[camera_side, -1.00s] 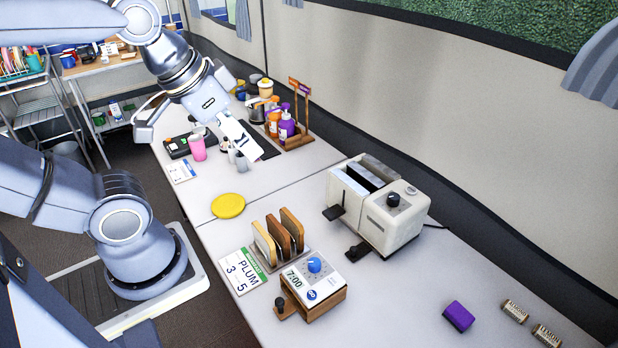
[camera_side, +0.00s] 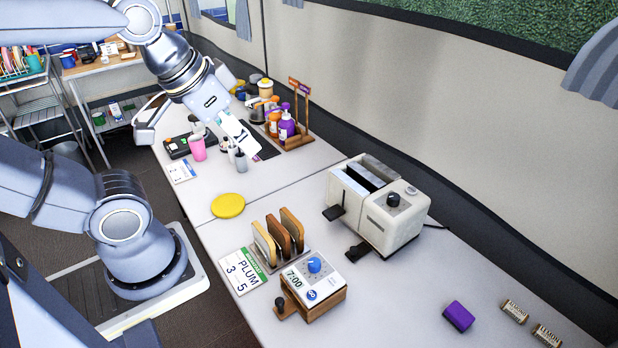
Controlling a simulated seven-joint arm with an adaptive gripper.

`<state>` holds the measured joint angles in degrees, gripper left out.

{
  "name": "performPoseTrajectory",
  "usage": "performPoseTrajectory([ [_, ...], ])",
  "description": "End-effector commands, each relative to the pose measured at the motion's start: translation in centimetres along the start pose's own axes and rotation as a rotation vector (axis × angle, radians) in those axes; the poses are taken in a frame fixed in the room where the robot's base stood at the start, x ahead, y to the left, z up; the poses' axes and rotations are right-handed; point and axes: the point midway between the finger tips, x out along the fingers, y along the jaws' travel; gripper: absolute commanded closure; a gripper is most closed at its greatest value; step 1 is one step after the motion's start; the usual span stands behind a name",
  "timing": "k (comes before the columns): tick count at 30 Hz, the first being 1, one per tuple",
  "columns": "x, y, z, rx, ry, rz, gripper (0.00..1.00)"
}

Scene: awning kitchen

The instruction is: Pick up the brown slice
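Several slices stand upright in a small rack on the near counter. They are a pale tan slice (camera_side: 264,244) on the left, a brown slice (camera_side: 278,236) in the middle, and another brownish slice (camera_side: 292,228) on the right. The middle one looks darkest. My gripper (camera_side: 197,147) is open, with its two fingers spread wide. It is above the far counter, up and left of the rack and well apart from the slices. Nothing shows between its fingers.
A white toaster (camera_side: 385,222) stands right of the rack. A timer box (camera_side: 316,272) sits in front, with a PLUM card (camera_side: 242,270) to its left. A yellow disc (camera_side: 228,206) lies behind the rack. Bottles (camera_side: 286,127) stand beyond my gripper. A purple block (camera_side: 458,316) lies front right.

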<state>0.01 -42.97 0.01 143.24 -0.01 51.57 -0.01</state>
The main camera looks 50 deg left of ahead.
Motion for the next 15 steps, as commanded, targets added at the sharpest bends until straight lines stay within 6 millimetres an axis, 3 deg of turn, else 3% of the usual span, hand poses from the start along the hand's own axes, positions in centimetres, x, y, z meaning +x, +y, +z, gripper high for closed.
performPoseTrajectory([
  [10,0.0,0.1,-0.2,-0.069,0.007,0.004,0.71],
  [13,-0.2,0.2,-1.2,-0.239,0.034,0.043,0.71],
  [15,0.5,-0.2,-2.1,-0.448,0.005,0.097,0.71],
])
